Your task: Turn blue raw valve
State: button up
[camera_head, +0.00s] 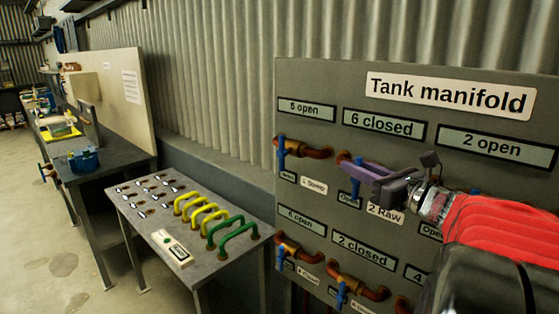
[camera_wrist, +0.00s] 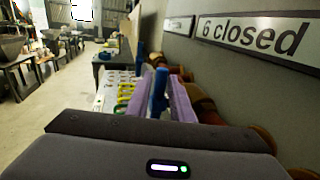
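The Tank manifold panel (camera_head: 320,95) carries two rows of copper-coloured pipe valves with blue handles. The "2 Raw" label (camera_head: 385,213) is in the upper row, under the "6 closed" display (camera_head: 384,125). The blue handle (camera_head: 355,188) of that valve hangs down at my gripper's fingertips (camera_head: 366,174). In the wrist view, the blue handle (camera_wrist: 158,92) stands between my purple fingers (camera_wrist: 165,100), close against the right one. Whether both fingers press on it I cannot tell. My arm partly hides the valve and the panel's right side.
The first valve's blue handle (camera_head: 281,152) is just left of my gripper. A grey table (camera_head: 185,225) with switches and yellow and green handles (camera_head: 238,231) stands to the left. A longer workbench (camera_head: 105,160) is farther back. The floor at left is open.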

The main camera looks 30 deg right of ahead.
jog(key=shift+w+a, duration=0.15)
jog(key=shift+w, duration=1.65)
grip_shut()
